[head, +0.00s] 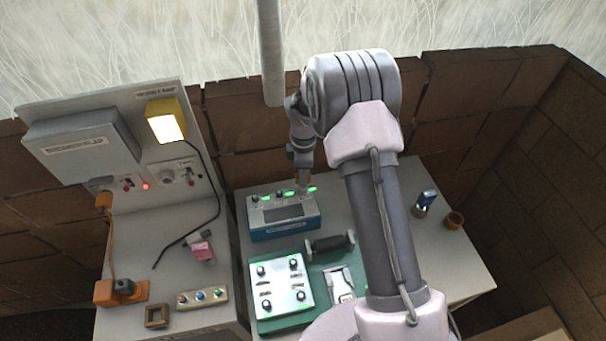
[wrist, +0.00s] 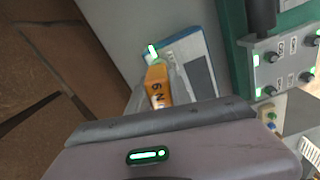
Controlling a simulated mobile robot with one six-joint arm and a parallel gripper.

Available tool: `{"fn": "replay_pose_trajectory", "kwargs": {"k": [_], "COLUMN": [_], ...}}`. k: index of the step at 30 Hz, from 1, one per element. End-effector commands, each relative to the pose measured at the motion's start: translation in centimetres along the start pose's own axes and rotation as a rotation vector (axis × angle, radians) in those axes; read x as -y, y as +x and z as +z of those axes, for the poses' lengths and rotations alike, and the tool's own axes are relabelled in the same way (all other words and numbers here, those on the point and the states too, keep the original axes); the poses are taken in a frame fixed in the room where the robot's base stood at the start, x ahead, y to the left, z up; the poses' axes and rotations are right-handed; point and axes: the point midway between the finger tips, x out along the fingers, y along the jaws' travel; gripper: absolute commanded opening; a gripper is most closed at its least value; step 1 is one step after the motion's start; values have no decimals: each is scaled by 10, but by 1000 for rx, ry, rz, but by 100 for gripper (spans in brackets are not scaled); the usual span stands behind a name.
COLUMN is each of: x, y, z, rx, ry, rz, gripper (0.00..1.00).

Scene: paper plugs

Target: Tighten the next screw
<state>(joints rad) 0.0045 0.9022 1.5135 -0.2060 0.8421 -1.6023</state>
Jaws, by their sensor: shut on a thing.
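My gripper (head: 303,180) is at the back right edge of a blue box with a grey top (head: 284,227). In the wrist view my gripper (wrist: 160,92) is shut on an orange piece (wrist: 157,84) marked with a "6" and an "N", probably a tool. Its lower end is hidden, so I cannot tell whether it sits in the box or just above it. The blue box (wrist: 172,41) lies right beyond it. A white plate (head: 283,284) with several dark round screws or knobs and green lights lies on a green base (head: 277,324), nearer to me and apart from my gripper.
A black roller (head: 330,246) and a small white fixture (head: 341,284) stand beside the plate. A blue-topped item (head: 425,200) and a brown cup (head: 454,220) stand at the right. A button strip (head: 202,297) and pink object (head: 202,251) are at the left.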

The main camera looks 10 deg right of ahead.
Motion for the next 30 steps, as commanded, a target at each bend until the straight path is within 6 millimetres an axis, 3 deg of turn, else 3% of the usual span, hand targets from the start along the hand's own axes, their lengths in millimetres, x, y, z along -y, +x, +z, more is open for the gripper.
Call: {"fn": "replay_pose_trajectory", "kwargs": {"k": [11, 23, 30], "x": [0, 0, 0], "y": [-1, -22, -22], "z": [0, 0, 0], "rx": [0, 0, 0], "ry": [-74, -74, -74], "rz": [0, 0, -1], "gripper": [0, 0, 0]}}
